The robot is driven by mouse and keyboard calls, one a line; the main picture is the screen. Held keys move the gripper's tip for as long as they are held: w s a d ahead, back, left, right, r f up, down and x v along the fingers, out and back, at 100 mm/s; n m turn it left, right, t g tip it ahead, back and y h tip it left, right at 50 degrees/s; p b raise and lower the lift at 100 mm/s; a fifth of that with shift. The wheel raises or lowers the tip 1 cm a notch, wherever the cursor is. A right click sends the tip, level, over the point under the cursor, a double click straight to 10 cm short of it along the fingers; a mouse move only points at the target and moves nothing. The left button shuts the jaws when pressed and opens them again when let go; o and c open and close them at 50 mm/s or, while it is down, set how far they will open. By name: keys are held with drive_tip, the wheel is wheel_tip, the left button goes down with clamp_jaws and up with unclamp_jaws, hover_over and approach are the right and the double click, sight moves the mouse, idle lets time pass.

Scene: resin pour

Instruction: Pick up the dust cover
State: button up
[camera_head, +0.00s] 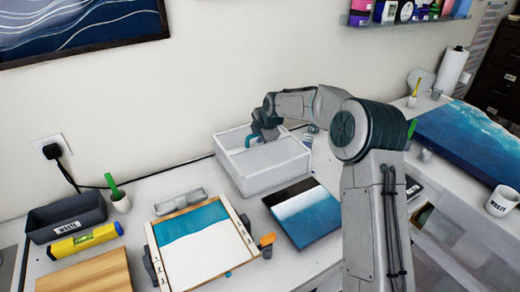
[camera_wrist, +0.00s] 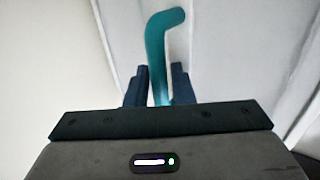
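The dust cover (camera_head: 268,160) is a white, box-shaped piece standing at the back of the bench, against the wall, in the head view. A teal handle (camera_head: 254,141) shows at its upper left. My gripper (camera_head: 262,128) is over the cover's back left part, at this handle. In the wrist view the bent teal handle (camera_wrist: 160,52) rises between the two dark fingers of my gripper (camera_wrist: 159,85). The fingers sit close on both sides and appear shut on it. The exact contact is partly hidden behind the gripper body.
A blue and white panel (camera_head: 303,214) lies just in front of the cover. A framed blue and white piece (camera_head: 196,245) and a grey roll-like object (camera_head: 179,201) are to the left. A black waste bin (camera_head: 66,217) and yellow level (camera_head: 85,241) are farther left.

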clamp_jaws()
wheel_tip(320, 180, up, 10)
drive_tip(key=shift+r+b, duration=0.1)
drive_tip(key=shift+b, duration=0.55)
